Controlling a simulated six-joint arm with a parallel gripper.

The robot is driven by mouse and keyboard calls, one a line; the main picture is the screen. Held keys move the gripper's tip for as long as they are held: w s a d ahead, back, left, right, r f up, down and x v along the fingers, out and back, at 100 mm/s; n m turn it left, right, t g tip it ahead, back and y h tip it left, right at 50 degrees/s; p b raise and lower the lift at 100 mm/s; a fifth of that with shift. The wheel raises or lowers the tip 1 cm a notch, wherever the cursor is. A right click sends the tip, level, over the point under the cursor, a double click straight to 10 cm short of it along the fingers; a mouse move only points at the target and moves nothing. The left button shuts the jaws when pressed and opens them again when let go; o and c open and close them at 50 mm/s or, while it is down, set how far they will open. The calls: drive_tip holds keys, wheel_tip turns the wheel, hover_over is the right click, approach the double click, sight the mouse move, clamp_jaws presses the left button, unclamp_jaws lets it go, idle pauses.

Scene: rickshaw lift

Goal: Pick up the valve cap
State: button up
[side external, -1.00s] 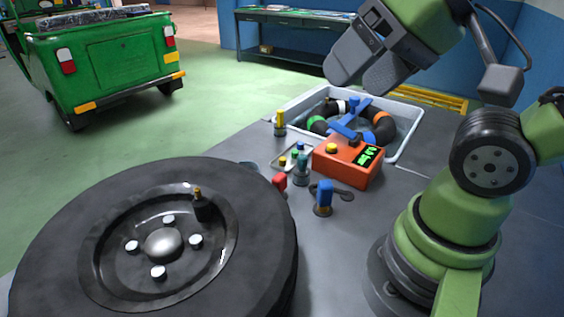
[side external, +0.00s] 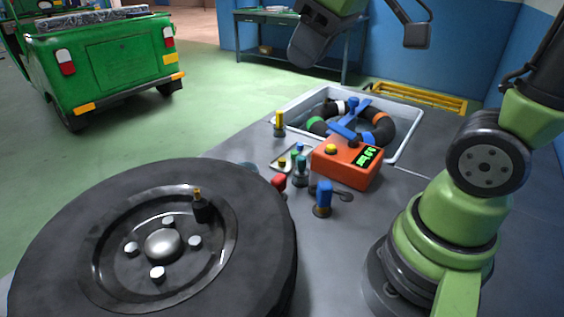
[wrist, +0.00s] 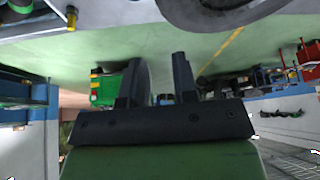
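A small tray (side external: 284,166) on the grey bench holds several small coloured pieces (side external: 291,158); which of them is the valve cap I cannot tell. The tyre (side external: 60,220) lies flat at the left, its dark valve stem (side external: 202,209) upright with a bare brass-coloured tip. My gripper (wrist: 158,70) shows two dark fingers apart with nothing between them in the wrist view. In the side view it is high above the back of the bench, partly cut off by the top edge.
An orange gauge box (side external: 340,174) stands beside the tray. Upright yellow (side external: 279,121), red (side external: 279,182), teal (side external: 301,172) and blue (side external: 323,195) pieces surround it. Behind is a grey bin (side external: 408,142) holding a black ring. A green rickshaw (side external: 115,60) stands back left.

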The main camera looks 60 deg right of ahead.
drive_tip(key=w+d+f+n+g, duration=0.2)
drive_tip(key=w+d+f+n, duration=0.35)
drive_tip(key=w, duration=0.35)
drive_tip(key=n+g+h, duration=0.1)
drive_tip(key=n+g, duration=0.2)
drive_tip(key=n, duration=0.7)
hover_over(283, 159)
wheel_tip(283, 159, down, 20)
drive_tip(key=shift+w+a+f, duration=0.1)
drive_tip(key=shift+f, duration=0.1)
wheel_tip(283, 159, down, 6)
drive_tip(key=shift+r, duration=0.1)
drive_tip(key=c, duration=0.4)
